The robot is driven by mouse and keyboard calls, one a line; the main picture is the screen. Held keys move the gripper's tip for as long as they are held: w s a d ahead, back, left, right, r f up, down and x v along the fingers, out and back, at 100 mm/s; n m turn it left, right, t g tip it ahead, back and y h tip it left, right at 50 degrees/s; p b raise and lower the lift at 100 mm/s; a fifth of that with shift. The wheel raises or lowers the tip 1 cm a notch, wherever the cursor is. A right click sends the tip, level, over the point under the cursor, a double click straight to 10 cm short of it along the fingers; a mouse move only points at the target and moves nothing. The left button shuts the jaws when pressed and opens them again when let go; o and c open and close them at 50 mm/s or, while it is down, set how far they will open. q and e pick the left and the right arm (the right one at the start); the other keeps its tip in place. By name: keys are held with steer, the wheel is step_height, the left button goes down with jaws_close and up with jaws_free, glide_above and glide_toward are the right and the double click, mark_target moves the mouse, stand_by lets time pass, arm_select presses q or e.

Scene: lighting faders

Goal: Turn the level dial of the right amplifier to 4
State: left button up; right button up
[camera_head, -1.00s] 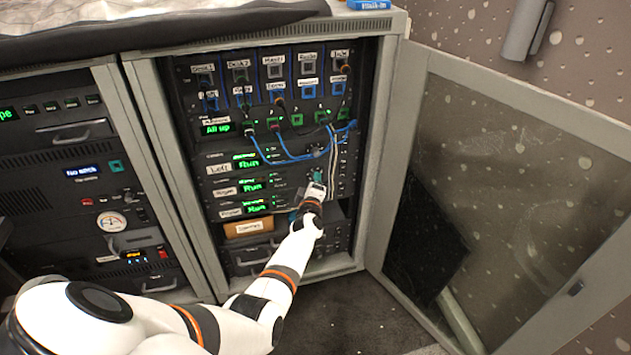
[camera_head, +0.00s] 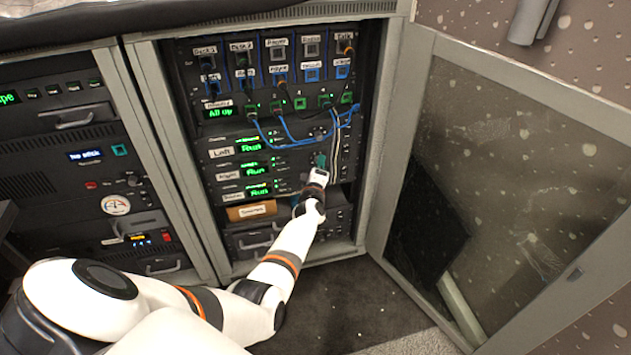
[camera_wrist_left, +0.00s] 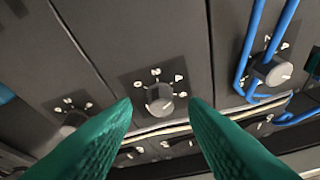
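The right amplifier (camera_head: 229,174) is the middle of three stacked units with green displays in the rack. A dark round level dial (camera_wrist_left: 159,99) sits in the middle of the left wrist view, with white figures around it; I cannot tell its setting. My left gripper (camera_head: 320,162) is at the right side of the amplifiers. Its green fingers (camera_wrist_left: 162,112) are open, one to each side of the dial, with gaps on both sides. The dial is hidden by the gripper in the head view. My right gripper is not in view.
Similar dials sit to the right (camera_wrist_left: 273,72) and left (camera_wrist_left: 70,124) in the left wrist view. Blue cables (camera_head: 290,136) hang above the amplifiers, and some loop close by the right-hand dial. An open glass rack door (camera_head: 500,185) stands at the right.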

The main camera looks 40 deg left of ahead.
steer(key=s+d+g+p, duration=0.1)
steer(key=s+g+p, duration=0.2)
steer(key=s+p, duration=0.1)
arm_select(q)
steer(key=v, duration=1.1)
steer(key=shift+s+d, duration=0.15)
steer(key=shift+s, duration=0.05)
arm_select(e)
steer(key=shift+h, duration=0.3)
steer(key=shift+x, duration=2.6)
